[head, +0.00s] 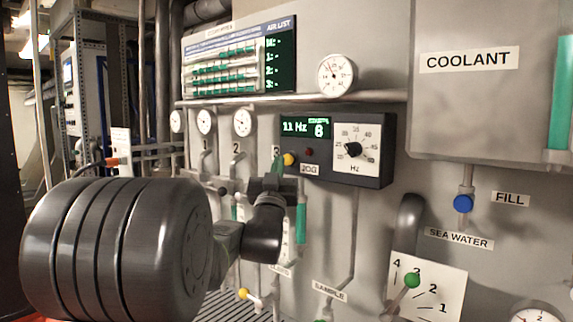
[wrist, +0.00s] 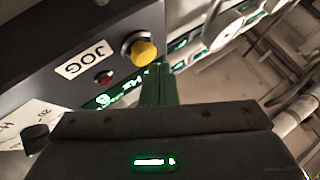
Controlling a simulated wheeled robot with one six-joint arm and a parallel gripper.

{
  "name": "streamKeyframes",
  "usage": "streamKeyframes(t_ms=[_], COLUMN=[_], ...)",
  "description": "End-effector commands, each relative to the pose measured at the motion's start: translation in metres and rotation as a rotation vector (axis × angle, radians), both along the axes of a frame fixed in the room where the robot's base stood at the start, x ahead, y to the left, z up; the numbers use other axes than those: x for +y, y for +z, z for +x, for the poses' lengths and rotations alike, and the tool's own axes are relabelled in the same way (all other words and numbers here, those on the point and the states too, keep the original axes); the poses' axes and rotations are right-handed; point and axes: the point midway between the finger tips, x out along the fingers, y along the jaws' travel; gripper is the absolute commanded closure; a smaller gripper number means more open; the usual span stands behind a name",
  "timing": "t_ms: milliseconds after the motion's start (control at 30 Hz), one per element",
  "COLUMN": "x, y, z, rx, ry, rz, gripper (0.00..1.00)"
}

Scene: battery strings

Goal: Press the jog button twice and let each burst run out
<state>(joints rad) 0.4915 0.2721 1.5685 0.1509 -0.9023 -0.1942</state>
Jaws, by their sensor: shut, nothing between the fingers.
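The yellow jog button (head: 289,159) is on the left end of a dark control box (head: 342,178), beside the JOG label (head: 309,168). In the wrist view the yellow button (wrist: 140,51) stands out from the panel, next to the JOG label (wrist: 86,60). My gripper (head: 277,165) is just left of the button in the head view. In the wrist view its green fingers (wrist: 158,75) are shut and empty, with their tips close beside the button. I cannot tell whether they touch it. A small dark red lamp (head: 309,152) sits by the label and looks unlit.
The box's green display (head: 307,128) reads about 11 Hz and 8. A black Hz dial (head: 352,150) is to its right. A pipe (head: 300,99) runs above the box. Gauges (head: 243,123) are at left, and a green-knobbed lever (head: 411,280) is below right.

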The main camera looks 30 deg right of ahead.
Motion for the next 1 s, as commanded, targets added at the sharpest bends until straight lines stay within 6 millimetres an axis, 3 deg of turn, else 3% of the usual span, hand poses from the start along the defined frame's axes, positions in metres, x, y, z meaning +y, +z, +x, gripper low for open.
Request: streamKeyframes(t_ms=[433,1000], x=[0.006,0.050], y=[0.000,0.000], z=[-0.003,-0.021], rx=[-0.001,0.000], ry=[0.001,0.001], rz=[0.000,-0.001], gripper=[1.00,1.00])
